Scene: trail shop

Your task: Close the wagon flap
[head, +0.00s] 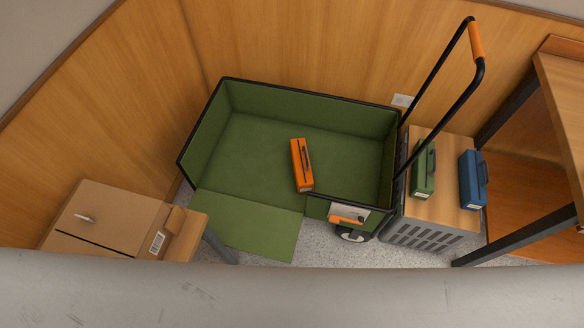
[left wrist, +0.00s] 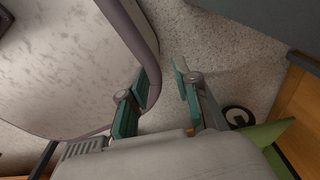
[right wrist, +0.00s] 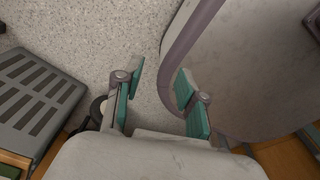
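The green wagon (head: 300,105) stands against the wood wall with an orange case (head: 301,165) lying inside. Its green flap (head: 250,225) hangs down and outward from the front left side, folded open toward the floor. A corner of green, which looks like the flap (left wrist: 270,132), shows at the right of the left wrist view. My left gripper (left wrist: 162,82) is open and empty above the speckled floor. My right gripper (right wrist: 160,80) is open and empty beside my own base. Neither gripper shows in the head view.
A cardboard box (head: 110,215) sits front left, close to the flap. A grey crate with a wooden top (head: 440,205) stands right of the wagon, bearing a green case (head: 424,168) and a blue case (head: 473,180). The wagon's black handle (head: 440,110) rises over it.

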